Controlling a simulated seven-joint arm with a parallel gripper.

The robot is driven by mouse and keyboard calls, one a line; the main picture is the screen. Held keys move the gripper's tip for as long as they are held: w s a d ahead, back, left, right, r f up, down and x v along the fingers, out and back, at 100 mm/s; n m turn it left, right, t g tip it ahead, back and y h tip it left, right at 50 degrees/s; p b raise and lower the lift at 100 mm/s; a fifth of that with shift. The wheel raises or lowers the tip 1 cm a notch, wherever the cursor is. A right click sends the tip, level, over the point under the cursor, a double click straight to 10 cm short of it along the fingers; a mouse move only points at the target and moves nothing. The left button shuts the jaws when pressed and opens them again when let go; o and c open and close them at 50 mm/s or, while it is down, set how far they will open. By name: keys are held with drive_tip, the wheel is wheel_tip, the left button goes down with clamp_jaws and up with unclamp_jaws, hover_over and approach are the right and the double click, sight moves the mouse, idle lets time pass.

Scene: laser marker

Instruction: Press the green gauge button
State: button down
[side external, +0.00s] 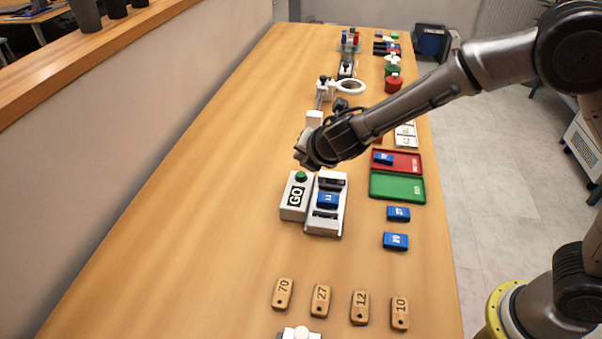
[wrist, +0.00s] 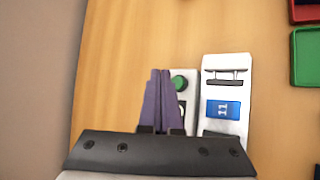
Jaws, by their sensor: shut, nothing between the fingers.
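The green button (side external: 301,176) sits on top of a white box marked GO (side external: 294,197). In the wrist view the green button (wrist: 179,82) shows just right of my fingertips, and the fingers hide part of the box. My gripper (wrist: 160,72) is shut and empty. In the side view my gripper (side external: 302,158) is beyond the button and appears above it; I cannot tell the exact height. A white gauge fixture (side external: 328,224) stands to the right of the box, with a blue block marked 11 (side external: 327,199) in it.
A green tray (side external: 411,187) and a red tray (side external: 412,162) lie to the right. Blue blocks (side external: 397,214) (side external: 396,241) and several numbered wooden tags (side external: 321,300) lie nearer. A magnifier ring (side external: 350,87) stands farther back. The table (side external: 200,220) is clear left of the box.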

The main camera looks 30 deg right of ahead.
wheel_tip(320, 180, up, 3)
drive_tip(key=shift+f, duration=0.1)
idle(0.6)
